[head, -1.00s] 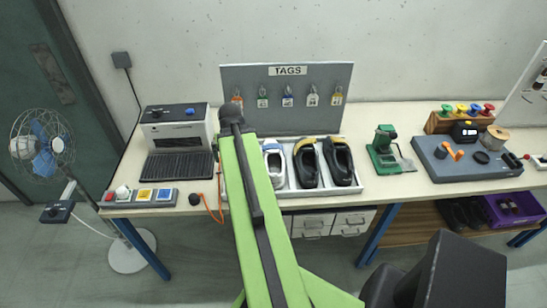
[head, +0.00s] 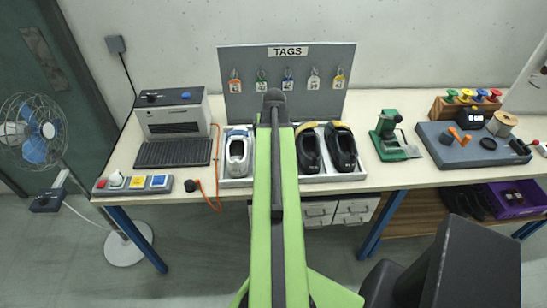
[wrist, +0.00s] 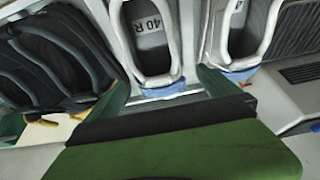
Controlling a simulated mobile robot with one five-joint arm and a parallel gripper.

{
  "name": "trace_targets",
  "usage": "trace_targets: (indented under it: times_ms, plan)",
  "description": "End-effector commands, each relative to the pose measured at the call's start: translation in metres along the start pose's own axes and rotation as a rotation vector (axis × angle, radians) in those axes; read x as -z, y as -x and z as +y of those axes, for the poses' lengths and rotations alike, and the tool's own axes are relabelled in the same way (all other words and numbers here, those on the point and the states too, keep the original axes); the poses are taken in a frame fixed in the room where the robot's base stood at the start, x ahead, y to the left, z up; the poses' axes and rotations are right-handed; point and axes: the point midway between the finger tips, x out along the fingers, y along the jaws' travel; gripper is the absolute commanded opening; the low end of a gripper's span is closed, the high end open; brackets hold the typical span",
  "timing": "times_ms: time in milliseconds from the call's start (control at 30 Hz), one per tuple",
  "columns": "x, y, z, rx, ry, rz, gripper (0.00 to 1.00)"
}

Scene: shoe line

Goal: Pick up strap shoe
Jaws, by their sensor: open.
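Shoes stand in a white tray (head: 333,178) on the bench. A white-grey shoe (head: 238,160) is at the left, and two black shoes, one inner (head: 308,152) and one outer with a yellow edge (head: 341,150), are at the right. My arm hides the middle in the head view. I cannot tell which one is the strap shoe. My gripper (wrist: 163,86) is open and empty, its green fingers spread. In the wrist view, a white shoe marked 40 R (wrist: 148,45) with a blue heel lies beyond the gap, another white shoe (wrist: 245,35) right of it and the black shoes (wrist: 62,55) left.
A tag board (head: 240,110) stands behind the tray. A grey machine (head: 172,125) is left of it, with an orange cord (head: 211,190) and a button panel (head: 133,186) nearby.

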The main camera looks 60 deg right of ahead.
Motion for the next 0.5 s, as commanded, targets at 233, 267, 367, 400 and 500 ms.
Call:
trace_targets:
  times_ms: [233, 267, 367, 400, 500]
  plan:
    - [0.000, -0.030, 0.000, 0.000, 0.001, 0.000, 1.00]
    - [0.000, -0.029, 0.000, 0.000, 0.001, 0.000, 1.00]
    - [0.000, -0.034, 0.000, 0.000, 0.001, 0.000, 1.00]
    - [-0.001, -0.039, 0.000, 0.000, 0.001, 0.000, 1.00]
    - [-0.002, -0.057, 0.002, 0.000, 0.001, 0.000, 1.00]
